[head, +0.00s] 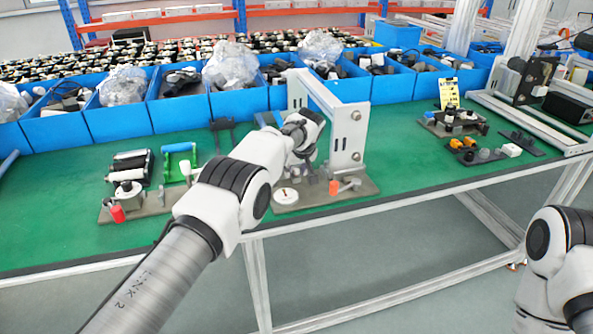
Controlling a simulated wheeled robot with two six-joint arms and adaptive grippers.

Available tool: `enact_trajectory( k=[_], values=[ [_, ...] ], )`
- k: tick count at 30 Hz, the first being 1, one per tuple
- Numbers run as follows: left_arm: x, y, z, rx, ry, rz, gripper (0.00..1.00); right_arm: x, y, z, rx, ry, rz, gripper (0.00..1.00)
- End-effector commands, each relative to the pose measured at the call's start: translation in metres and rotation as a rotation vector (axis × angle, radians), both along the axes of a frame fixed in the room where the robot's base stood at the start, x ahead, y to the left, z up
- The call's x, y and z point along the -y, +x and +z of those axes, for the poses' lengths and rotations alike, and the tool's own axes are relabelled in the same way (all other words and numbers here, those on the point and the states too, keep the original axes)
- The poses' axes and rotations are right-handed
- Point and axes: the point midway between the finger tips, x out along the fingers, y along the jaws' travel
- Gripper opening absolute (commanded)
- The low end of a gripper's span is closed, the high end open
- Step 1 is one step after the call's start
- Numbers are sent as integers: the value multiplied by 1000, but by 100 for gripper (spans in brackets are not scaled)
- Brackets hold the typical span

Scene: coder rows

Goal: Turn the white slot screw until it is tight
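A white round disc (286,196) with a small dark mark at its centre lies on a grey-brown plate (318,202) at the table's front edge; it looks like the white slot screw, but the slot is too small to make out. A second white round part (127,191) sits on another plate at the left. My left gripper (309,153) is above and behind the disc, beside the grey metal frame. Its fingers are small and partly hidden by my wrist, so open or shut does not show. My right arm is at the lower right; its gripper is not visible.
The grey metal frame (348,138) stands upright close to my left gripper. An orange-red part (333,187) is on the same plate. Blue bins (238,104) line the back.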

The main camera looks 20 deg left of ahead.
Motion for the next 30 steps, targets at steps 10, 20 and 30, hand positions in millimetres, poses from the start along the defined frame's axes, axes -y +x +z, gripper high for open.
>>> enact_trajectory(
  k=[10,20,30],
  values=[
    [0,0,0,0,0,0,0,0,0,0,0,0,0,40],
    [-3,-1,7,-3,-1,-208,0,0,0,25,0,0,0,40],
    [-8,2,2,9,-1,-672,0,0,0,46,0,0,0,40]
  ],
)
